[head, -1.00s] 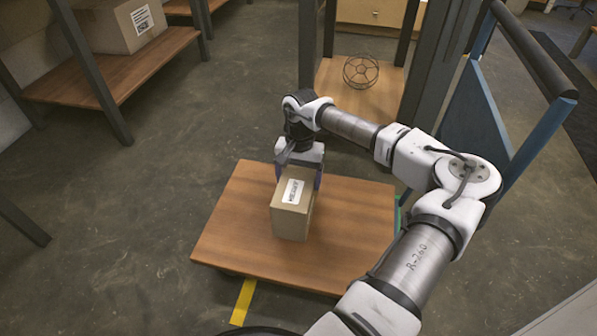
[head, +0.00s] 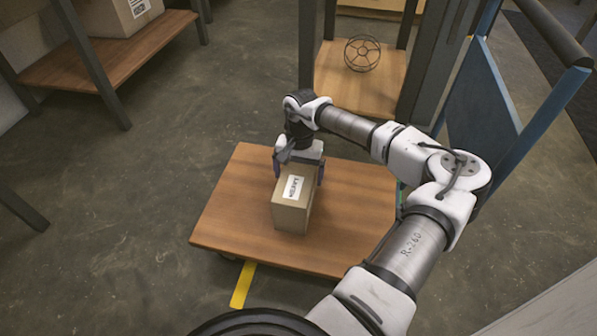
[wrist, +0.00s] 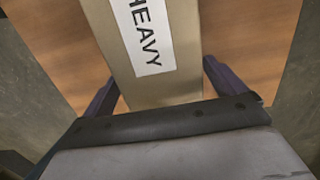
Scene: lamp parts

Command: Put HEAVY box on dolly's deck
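The HEAVY box (head: 292,212) is a tan carton with a white label. It stands upright on the brown wooden deck of the dolly (head: 235,215), near the middle. In the wrist view the box (wrist: 183,60) shows its label reading HEAVY. My gripper (head: 298,172) is over the box's far end, pointing down, with one dark purple finger on each side. The fingers are spread, with small gaps between them and the box; the wrist view shows wood beside the box near the fingers (wrist: 162,88). The box's underside is hidden.
The dolly's blue frame and dark handle (head: 545,50) rise at the right. A shelf (head: 355,95) with a round wire cage (head: 361,53) stands behind the deck. Another shelf (head: 110,55) with a carton is at upper left. Floor to the left is clear, with yellow tape (head: 243,285) in front.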

